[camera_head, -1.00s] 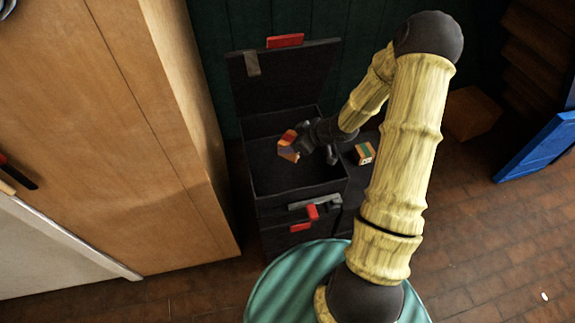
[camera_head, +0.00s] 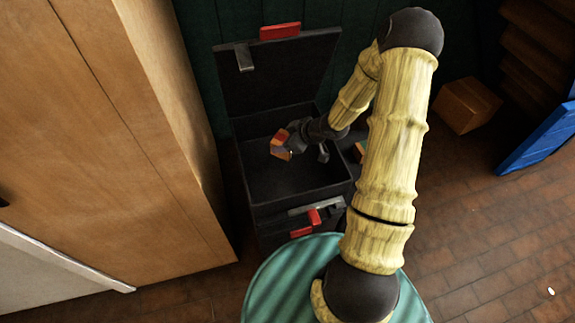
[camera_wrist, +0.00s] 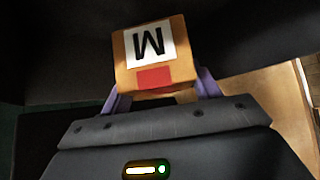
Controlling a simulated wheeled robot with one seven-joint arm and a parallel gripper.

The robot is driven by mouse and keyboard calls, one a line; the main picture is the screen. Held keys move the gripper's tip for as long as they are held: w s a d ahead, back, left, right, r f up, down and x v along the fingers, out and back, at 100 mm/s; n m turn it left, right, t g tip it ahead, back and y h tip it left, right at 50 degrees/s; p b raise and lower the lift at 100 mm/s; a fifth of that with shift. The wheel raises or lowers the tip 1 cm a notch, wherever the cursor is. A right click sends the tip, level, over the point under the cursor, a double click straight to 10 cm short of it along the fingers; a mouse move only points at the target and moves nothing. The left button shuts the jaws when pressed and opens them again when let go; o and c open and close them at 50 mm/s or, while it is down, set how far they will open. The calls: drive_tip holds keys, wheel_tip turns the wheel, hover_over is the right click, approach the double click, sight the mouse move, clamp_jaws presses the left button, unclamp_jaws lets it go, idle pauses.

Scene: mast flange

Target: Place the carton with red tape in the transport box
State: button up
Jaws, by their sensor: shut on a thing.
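My gripper (camera_head: 294,140) is shut on the carton with red tape (camera_head: 281,146), a small brown carton. In the wrist view the carton (camera_wrist: 152,60) shows a white label with a dark M and a red tape patch, held between the purple fingers (camera_wrist: 160,90). The transport box (camera_head: 297,194) is black, with its lid (camera_head: 280,75) raised at the back. From the head view the carton appears over the box's opening. I cannot tell its height above the floor of the box.
A tall wooden cabinet (camera_head: 130,130) is close on the left. A larger brown carton (camera_head: 467,105) and a blue panel (camera_head: 540,140) are at the right.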

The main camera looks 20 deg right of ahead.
wheel_tip(320, 180, down, 4)
drive_tip(key=shift+w+r+b, duration=0.1)
drive_tip(key=shift+r+b, duration=0.1)
drive_tip(key=shift+b, duration=0.1)
drive_tip(key=shift+a+f, duration=0.1)
drive_tip(key=shift+f, duration=0.15)
drive_tip(key=shift+f+b, duration=0.35)
drive_tip(key=shift+f, duration=1.5)
